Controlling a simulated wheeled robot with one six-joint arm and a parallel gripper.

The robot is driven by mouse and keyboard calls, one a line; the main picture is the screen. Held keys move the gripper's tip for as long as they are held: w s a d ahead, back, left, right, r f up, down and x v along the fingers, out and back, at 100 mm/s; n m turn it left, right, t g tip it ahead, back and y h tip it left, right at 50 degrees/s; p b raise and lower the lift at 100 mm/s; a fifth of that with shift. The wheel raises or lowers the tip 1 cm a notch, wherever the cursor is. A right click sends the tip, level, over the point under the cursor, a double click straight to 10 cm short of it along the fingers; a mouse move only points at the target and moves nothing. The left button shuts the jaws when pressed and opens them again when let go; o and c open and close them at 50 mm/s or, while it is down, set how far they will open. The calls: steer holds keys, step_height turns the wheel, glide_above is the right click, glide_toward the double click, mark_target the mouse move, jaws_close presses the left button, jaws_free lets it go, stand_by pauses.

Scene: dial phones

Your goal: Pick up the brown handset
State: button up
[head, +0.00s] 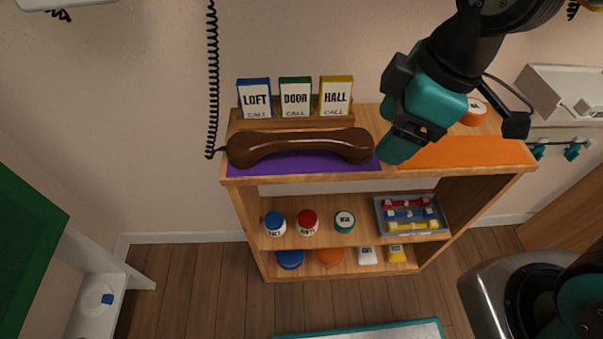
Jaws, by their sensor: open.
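The brown handset (300,147) lies lengthwise on a purple mat (300,168) on the top of a wooden shelf unit. A black coiled cord (213,80) hangs down the wall to its left end. My gripper (395,150), with teal and black parts, is just right of the handset's right end, above the shelf top. It is open and holds nothing that I can see. Whether a finger touches the handset I cannot tell.
Cards marked LOFT (254,98), DOOR (295,97) and HALL (336,96) stand behind the handset. An orange mat (470,153) lies to the right. Lower shelves hold jars and a grey tray (440,228). The floor in front shows a teal-edged mat (365,330).

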mark_target(303, 137)
step_height(303, 137, down, 7)
steer(key=w+n+b, duration=0.2)
steer(key=n+b, duration=0.1)
steer(key=shift+h, duration=0.3)
steer(key=w+a, duration=0.2)
steer(key=a, duration=0.1)
steer(key=w+a+b, duration=0.1)
steer(key=w+a, duration=0.1)
steer(key=a, duration=0.1)
steer(key=w+a, duration=0.2)
steer(key=a, duration=0.2)
steer(key=shift+w+f, duration=0.15)
steer(key=shift+w, duration=0.25)
steer(key=b+x, duration=0.1)
steer(key=x, duration=0.4)
steer(key=shift+w+b, duration=0.15)
steer(key=shift+b, duration=0.2)
jaws_close()
